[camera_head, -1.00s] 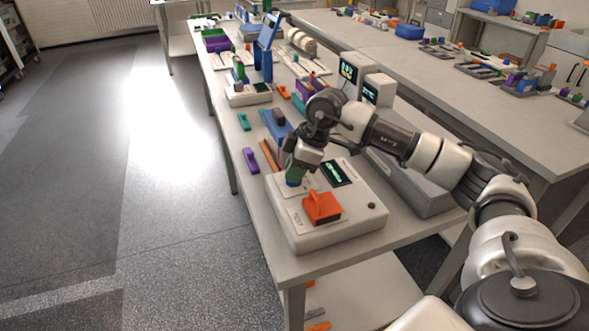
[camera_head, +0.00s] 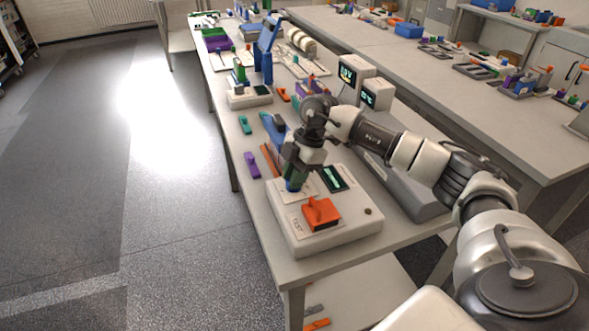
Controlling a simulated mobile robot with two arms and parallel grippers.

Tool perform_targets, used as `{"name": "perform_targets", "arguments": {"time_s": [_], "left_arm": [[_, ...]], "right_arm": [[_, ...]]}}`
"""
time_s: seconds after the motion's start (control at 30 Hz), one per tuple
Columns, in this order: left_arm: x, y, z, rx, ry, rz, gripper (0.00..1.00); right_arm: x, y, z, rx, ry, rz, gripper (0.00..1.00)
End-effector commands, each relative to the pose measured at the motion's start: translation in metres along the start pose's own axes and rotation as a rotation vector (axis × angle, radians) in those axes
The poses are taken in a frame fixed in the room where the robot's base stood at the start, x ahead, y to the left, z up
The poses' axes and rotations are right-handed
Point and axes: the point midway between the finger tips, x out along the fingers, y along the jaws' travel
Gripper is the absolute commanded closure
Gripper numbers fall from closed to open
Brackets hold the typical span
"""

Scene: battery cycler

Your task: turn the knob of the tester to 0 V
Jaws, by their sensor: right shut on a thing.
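The tester (camera_head: 347,232) is a low white box near the front end of the long table. It has a small dark display (camera_head: 333,178) with pale green marks, too small to read, and an orange block (camera_head: 321,212) on its top. My right gripper (camera_head: 296,179) points down at the tester's far left part, left of the display. It is shut on the knob (camera_head: 293,186), which shows only as a small blue-green patch, mostly hidden by the fingers. The knob's pointer and scale cannot be made out. My left gripper is out of view.
A purple piece (camera_head: 251,165) and a teal piece (camera_head: 245,125) lie along the table's left edge. A second white tester-like box (camera_head: 249,98) stands farther back. Two monitors (camera_head: 352,75) stand right of my wrist. The floor at left is clear.

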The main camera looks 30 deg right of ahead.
Motion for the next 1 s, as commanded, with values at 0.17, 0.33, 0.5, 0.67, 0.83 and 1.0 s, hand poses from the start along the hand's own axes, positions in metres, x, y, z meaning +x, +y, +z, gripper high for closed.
{"name": "perform_targets", "arguments": {"time_s": [0.17, 0.33, 0.5, 0.67, 0.83, 1.0], "left_arm": [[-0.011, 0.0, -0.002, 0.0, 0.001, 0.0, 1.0], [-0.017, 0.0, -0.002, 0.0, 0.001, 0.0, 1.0], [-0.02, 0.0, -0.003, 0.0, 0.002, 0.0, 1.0], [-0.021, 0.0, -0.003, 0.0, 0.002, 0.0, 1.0], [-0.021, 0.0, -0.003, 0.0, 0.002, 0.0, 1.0], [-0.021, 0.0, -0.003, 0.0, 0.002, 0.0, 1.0]], "right_arm": [[0.003, -0.002, -0.001, -0.156, -0.002, -0.077, 1.0], [0.004, -0.001, -0.001, -0.305, -0.001, -0.139, 1.0], [0.004, -0.001, 0.0, -0.449, 0.0, -0.199, 1.0], [0.005, -0.001, 0.0, -0.567, 0.001, -0.247, 1.0], [0.006, -0.001, 0.0, -0.664, 0.002, -0.287, 1.0], [0.006, -0.002, 0.0, -0.729, 0.003, -0.315, 1.0]]}}
